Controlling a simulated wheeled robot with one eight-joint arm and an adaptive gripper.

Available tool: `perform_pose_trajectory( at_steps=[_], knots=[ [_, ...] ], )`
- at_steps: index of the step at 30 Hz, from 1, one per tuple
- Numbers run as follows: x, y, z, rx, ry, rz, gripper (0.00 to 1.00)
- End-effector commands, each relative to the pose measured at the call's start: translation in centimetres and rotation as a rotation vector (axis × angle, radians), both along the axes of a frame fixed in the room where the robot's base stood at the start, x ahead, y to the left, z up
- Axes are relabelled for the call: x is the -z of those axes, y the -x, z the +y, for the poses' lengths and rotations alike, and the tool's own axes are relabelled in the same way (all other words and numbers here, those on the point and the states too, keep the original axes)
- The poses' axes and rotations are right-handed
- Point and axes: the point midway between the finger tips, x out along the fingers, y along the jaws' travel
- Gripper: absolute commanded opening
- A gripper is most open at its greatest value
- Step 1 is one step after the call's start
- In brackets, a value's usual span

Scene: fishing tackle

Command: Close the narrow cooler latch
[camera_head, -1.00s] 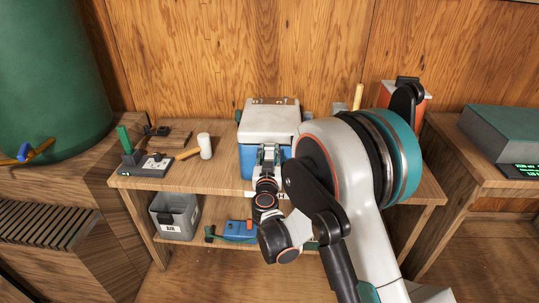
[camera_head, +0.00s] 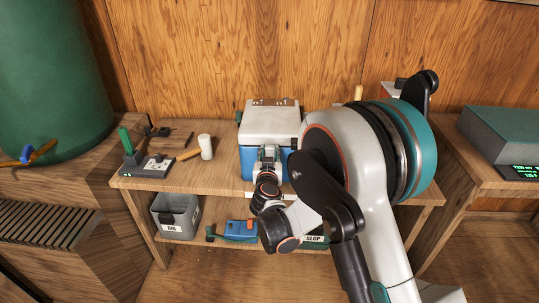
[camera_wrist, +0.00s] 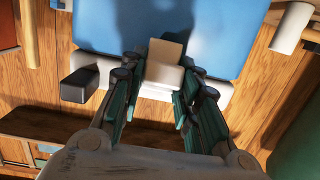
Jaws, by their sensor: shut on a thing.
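The cooler, with a white lid and blue body (camera_head: 251,165), stands upright on the bench top with its lid down. In the wrist view its blue front (camera_wrist: 215,30) fills the top. My gripper (camera_head: 268,158) is at the middle of the cooler's front. In the wrist view my gripper (camera_wrist: 162,88) has its teal fingers on either side of a pale latch tab (camera_wrist: 165,65) and is shut on it. The tab stands out from the cooler's front. The fingers and wrist hide part of the latch, so its exact angle cannot be told.
A white-headed mallet (camera_head: 206,147) lies left of the cooler, with a small tool board (camera_head: 148,165) further left. A grey bin (camera_head: 175,215) and a blue item (camera_head: 240,230) sit on the lower shelf. My arm hides the bench's right part.

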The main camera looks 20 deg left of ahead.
Motion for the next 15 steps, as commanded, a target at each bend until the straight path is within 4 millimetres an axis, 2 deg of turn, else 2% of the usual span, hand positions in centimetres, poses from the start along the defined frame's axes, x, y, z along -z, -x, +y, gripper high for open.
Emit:
perform_pose_trajectory(
  at_steps=[1, 3, 4, 15],
  knots=[
    [0.0, 0.04, 0.04, -0.001, 0.0, 0.0, 0.32],
    [0.0, 0.04, 0.04, -0.001, 0.0, 0.0, 0.48],
    [0.0, 0.04, 0.04, -0.001, 0.0, 0.0, 0.5],
    [-0.04, 0.28, -0.03, -0.001, 0.0, -0.001, 0.5]
  ],
)
